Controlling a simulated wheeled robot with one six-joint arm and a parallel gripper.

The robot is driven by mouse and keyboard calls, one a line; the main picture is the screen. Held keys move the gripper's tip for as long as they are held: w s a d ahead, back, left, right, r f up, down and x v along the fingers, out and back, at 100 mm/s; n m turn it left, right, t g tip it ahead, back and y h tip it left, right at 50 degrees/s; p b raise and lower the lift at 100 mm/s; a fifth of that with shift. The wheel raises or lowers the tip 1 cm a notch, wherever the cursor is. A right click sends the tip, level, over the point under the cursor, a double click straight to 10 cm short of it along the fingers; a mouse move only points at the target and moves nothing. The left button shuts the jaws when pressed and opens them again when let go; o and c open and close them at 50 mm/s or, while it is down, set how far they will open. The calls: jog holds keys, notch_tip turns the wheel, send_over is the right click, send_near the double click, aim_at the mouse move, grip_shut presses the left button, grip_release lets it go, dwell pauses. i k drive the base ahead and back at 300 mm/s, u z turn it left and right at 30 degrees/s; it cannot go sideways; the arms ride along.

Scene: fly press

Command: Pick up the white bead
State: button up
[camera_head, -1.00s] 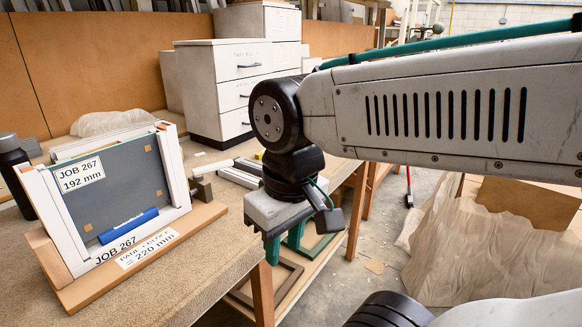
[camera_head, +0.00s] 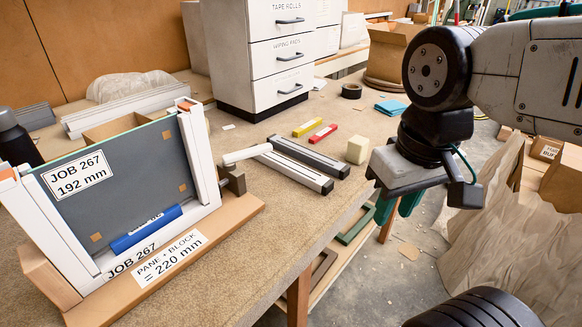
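Two long beads lie side by side on the bench in the middle of the view. The nearer one, the white bead (camera_head: 293,170), has a pale top and a dark side. The farther one, a grey bead (camera_head: 312,157), has a darker top. A short white rod (camera_head: 247,154) lies at their left ends, by a clamp-like metal block. My gripper (camera_head: 398,208) hangs at the right, beyond the bench's edge and apart from the beads. Its two green fingers point down with a gap between them, partly hidden by the palm; I see nothing held.
A frame with a grey pane (camera_head: 125,180) stands on a wooden base at the left. A cream block (camera_head: 357,150), a red piece (camera_head: 323,133) and a yellow piece (camera_head: 307,127) lie near the beads. A drawer cabinet (camera_head: 279,61) stands behind.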

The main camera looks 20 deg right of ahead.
aim_at(319, 183)
jog(key=k, duration=0.5)
jog(key=z, duration=1.05)
jog(key=i, duration=0.95)
jog(key=u, duration=2)
